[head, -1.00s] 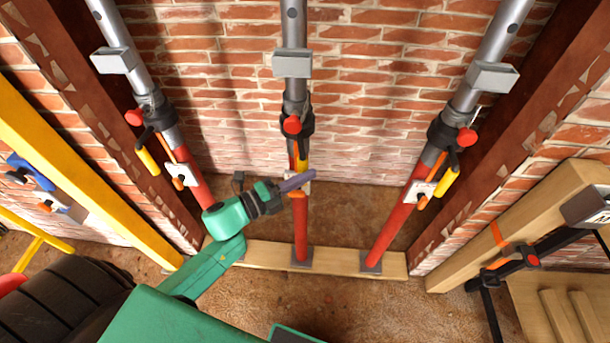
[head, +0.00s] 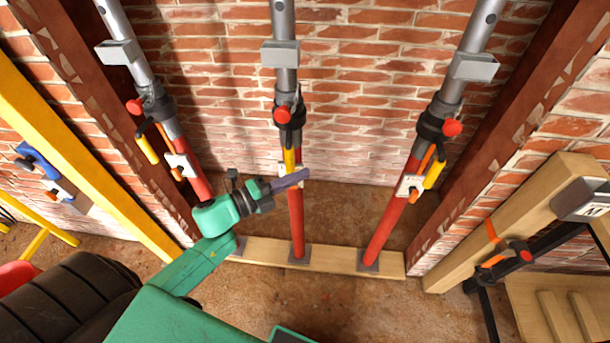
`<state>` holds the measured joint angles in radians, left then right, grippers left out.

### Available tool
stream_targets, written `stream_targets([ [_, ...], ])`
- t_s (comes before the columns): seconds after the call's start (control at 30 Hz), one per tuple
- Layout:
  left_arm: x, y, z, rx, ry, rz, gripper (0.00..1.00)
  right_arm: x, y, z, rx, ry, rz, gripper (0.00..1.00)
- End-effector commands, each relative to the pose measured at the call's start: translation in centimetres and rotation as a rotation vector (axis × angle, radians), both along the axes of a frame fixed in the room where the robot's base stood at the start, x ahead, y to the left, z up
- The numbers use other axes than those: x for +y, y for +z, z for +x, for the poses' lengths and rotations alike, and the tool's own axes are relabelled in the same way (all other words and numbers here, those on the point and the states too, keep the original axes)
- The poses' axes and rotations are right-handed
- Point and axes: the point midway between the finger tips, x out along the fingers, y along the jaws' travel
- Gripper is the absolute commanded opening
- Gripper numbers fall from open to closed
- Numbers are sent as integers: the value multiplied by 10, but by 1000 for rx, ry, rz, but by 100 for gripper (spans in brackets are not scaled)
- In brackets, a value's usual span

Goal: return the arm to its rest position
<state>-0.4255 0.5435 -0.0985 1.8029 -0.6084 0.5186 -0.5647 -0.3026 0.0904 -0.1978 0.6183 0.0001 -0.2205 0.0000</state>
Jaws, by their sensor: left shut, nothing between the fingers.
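My left arm comes in green from the lower left in the head view. Its left gripper (head: 298,178) is shut and empty, its purple-grey fingers pointing right in front of the middle prop (head: 297,220). I cannot tell whether the fingers touch the prop. The left prop (head: 193,170) and the right prop (head: 390,225) stand to either side, each with a red lower tube and a grey upper tube. My right gripper is not in view.
The props stand on a wooden sole plate (head: 328,257) before a brick wall (head: 350,90). A yellow post (head: 90,165) is at left. Timber with a black clamp (head: 505,262) is at right. Bare brown floor (head: 300,300) lies in front.

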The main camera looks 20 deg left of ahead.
Motion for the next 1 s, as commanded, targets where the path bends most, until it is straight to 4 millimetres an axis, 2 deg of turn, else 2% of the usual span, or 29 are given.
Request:
stream_targets([
  [0.03,8,-6,-10,5,1,1,0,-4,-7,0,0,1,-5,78],
  [0.17,30,-5,-33,5,1,1,0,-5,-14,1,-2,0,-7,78],
  [0.3,47,-3,-51,2,0,1,0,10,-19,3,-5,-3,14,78],
  [0.43,51,0,-56,-1,-1,1,0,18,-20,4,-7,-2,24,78],
  [0.6,52,-1,-56,2,1,-1,0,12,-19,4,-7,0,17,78],
  [0.67,58,-8,-53,24,25,-13,0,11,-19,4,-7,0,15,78],
  [0.77,84,-46,-46,134,143,-81,0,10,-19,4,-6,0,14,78],
  [0.87,126,-120,-45,336,349,-205,0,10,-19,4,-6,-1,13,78],
  [0.9,140,-156,-50,430,439,-263,0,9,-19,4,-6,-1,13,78],
  [0.97,157,-209,-65,570,571,-346,0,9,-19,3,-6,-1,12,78],
  [1.0,164,-244,-78,663,656,-400,0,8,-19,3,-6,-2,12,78],
])
